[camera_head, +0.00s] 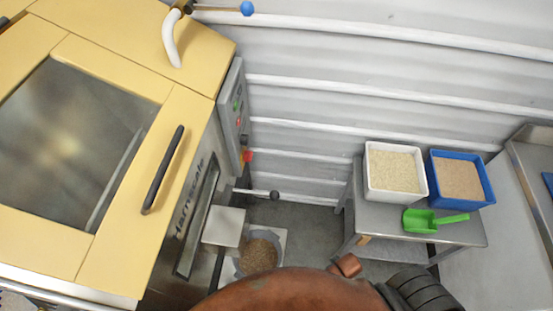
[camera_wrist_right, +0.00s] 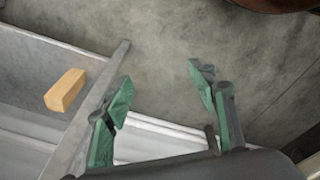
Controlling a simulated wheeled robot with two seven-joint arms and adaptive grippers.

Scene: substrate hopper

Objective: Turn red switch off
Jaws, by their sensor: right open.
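The red switch (camera_head: 248,156) is on the lower side of the grey control panel (camera_head: 230,120), at the right side of the yellow hopper machine (camera_head: 195,90). It is small in the head view, and I cannot tell its exact position setting. My right gripper (camera_wrist_right: 160,86) has green fingers spread apart, with nothing between them. It hangs over the grey floor in the right wrist view, and the switch is not in that view. My right arm fills the bottom middle of the head view. My left gripper is not in view.
A grey table (camera_head: 440,231) at right holds a white bin (camera_head: 394,197), a blue bin (camera_head: 488,193) and a green scoop (camera_head: 420,220). A black-knobbed lever (camera_head: 256,193) sticks out below the switch. A wooden block (camera_wrist_right: 65,90) lies left of my right gripper.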

